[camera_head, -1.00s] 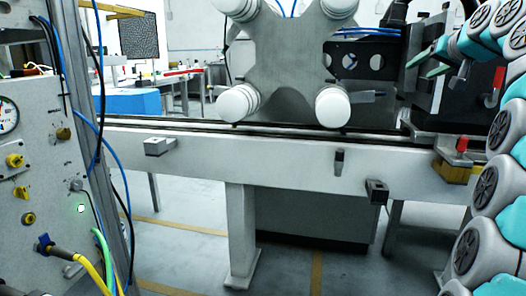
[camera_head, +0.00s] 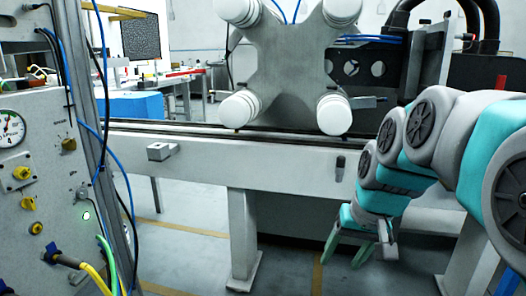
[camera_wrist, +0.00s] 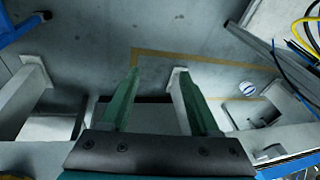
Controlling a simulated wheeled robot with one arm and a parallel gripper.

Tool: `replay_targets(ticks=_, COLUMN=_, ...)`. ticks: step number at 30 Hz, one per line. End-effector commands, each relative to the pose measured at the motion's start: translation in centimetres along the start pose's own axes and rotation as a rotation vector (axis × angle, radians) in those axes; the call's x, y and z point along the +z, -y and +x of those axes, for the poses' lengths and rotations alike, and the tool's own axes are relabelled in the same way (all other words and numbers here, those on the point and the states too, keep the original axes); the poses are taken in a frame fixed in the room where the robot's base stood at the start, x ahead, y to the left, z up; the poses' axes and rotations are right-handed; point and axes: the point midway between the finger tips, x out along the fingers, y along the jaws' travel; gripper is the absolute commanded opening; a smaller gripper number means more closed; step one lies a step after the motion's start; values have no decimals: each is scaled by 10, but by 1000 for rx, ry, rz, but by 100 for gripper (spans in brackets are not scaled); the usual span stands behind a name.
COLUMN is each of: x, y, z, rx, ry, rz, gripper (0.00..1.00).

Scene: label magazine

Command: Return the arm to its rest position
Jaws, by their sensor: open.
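My gripper (camera_head: 362,254) hangs low at the right in the head view, pointing down in front of the white machine beam. Its green fingers stand apart with nothing between them. In the wrist view my gripper (camera_wrist: 155,85) is open and empty, with grey floor and a yellow floor line beyond the fingertips. My grey and teal arm comes in from the right edge of the head view and bends down to the gripper.
The white beam (camera_head: 205,160) on legs crosses the head view, with a star-shaped grey plate (camera_head: 290,65) with white cylinders above it. A control panel (camera_head: 45,190) with a gauge, knobs and cables stands close at the left. Floor shows below the beam.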

Motion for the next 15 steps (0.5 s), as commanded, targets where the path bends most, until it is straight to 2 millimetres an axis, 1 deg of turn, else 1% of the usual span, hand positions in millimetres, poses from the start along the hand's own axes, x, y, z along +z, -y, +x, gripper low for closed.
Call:
replay_targets(ticks=1, x=29, y=0, z=9, rx=18, ry=47, rz=-14, gripper=62)
replay_targets(ticks=2, x=45, y=-1, z=14, rx=29, ry=72, rz=-22, gripper=62)
replay_targets(ticks=3, x=67, y=-3, z=21, rx=45, ry=107, rz=-31, gripper=62)
replay_targets(ticks=5, x=100, y=-8, z=32, rx=69, ry=160, rz=-46, gripper=62)
replay_targets(ticks=6, x=123, y=-11, z=38, rx=85, ry=194, rz=-55, gripper=62)
replay_targets(ticks=8, x=154, y=-17, z=46, rx=108, ry=242, rz=-69, gripper=62)
replay_targets(ticks=9, x=172, y=-21, z=51, rx=122, ry=271, rz=-77, gripper=62)
replay_targets(ticks=12, x=210, y=-31, z=59, rx=151, ry=328, rz=-94, gripper=62)
replay_targets(ticks=15, x=235, y=-38, z=65, rx=169, ry=367, rz=-104, gripper=62)
